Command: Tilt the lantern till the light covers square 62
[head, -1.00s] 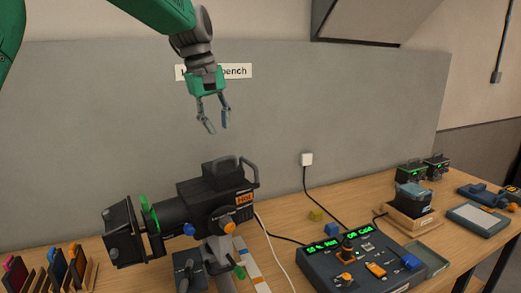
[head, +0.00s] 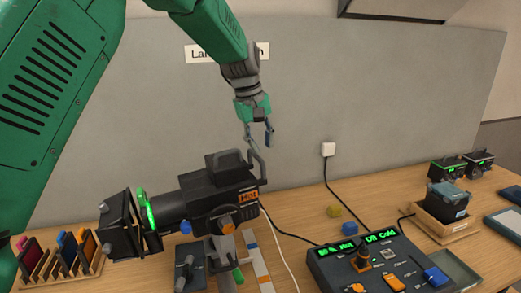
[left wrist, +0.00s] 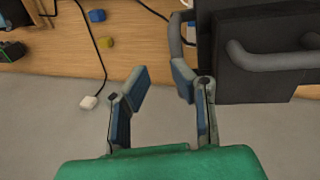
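The lantern (head: 208,194) is a black spotlight with a green ring and an orange "Hot" label. It sits on a stand on the bench, its front facing left. A grey handle (head: 261,166) rises at its rear. My left gripper (head: 259,144) is open and empty, just above this handle. In the left wrist view my left gripper (left wrist: 163,77) shows a gap between its fingers. The handle (left wrist: 174,35) lies close to the right fingertip there; whether they touch I cannot tell. My right gripper and square 62 are not in view.
A console (head: 370,264) with green displays stands right of the lantern. A rack of coloured filters (head: 62,258) stands at the left. A black device in a wooden tray (head: 436,228) is further right. A cable runs from a white wall socket (head: 328,149). Small blocks lie behind the console.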

